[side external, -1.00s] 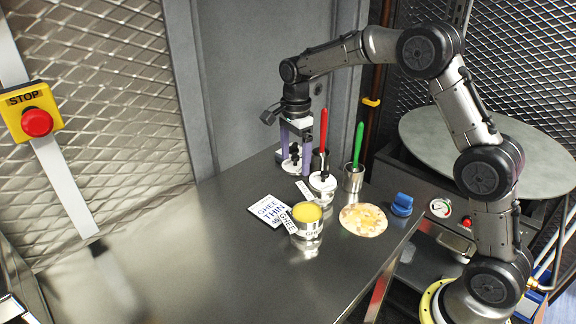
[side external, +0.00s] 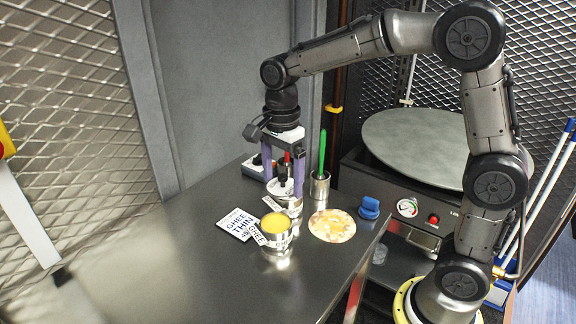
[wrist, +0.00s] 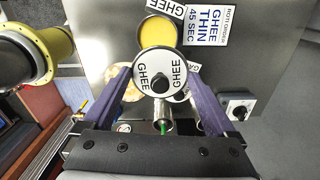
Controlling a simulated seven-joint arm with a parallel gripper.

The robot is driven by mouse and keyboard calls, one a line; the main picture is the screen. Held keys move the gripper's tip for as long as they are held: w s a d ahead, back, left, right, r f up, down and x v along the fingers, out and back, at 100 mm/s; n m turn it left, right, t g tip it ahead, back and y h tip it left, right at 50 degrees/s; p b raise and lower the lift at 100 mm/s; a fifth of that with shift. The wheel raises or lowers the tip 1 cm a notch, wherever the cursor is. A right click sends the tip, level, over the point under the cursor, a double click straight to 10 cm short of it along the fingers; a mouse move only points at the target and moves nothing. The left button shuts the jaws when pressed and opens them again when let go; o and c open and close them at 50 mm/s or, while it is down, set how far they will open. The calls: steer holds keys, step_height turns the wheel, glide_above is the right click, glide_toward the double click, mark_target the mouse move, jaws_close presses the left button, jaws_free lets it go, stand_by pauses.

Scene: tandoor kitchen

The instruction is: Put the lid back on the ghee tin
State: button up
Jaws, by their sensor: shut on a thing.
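The ghee tin (side external: 276,238) stands open on the steel table, with yellow ghee showing; it also shows in the wrist view (wrist: 160,38). My gripper (side external: 283,180) is shut on the lid (wrist: 146,66), a white disc marked GHEE with a black knob. The lid (side external: 278,187) is roughly level, held above the table and behind the ghee tin, apart from it. In the wrist view my purple fingers (wrist: 160,82) are on either side of the lid, and its near edge overlaps the tin's rim only by line of sight.
A second lidded tin (side external: 291,206) stands under and beside my gripper, partly hidden. A steel pot (side external: 319,187) with a green-handled tool stands behind. A flatbread (side external: 332,227), a blue object (side external: 369,208) and a GHEE THIN card (side external: 236,224) lie near the ghee tin. The front left table is clear.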

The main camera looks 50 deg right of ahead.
mark_target(275, 195)
steer(key=a, duration=0.2)
steer(key=a+n, duration=0.1)
steer(key=shift+s+a+f, duration=0.1)
steer(key=shift+s+f, duration=0.05)
steer(key=shift+s, duration=0.1)
steer(key=shift+f, duration=3.1)
steer(key=shift+f, duration=0.15)
steer(key=o, duration=1)
steer(key=shift+r, duration=3.55)
jaws_close()
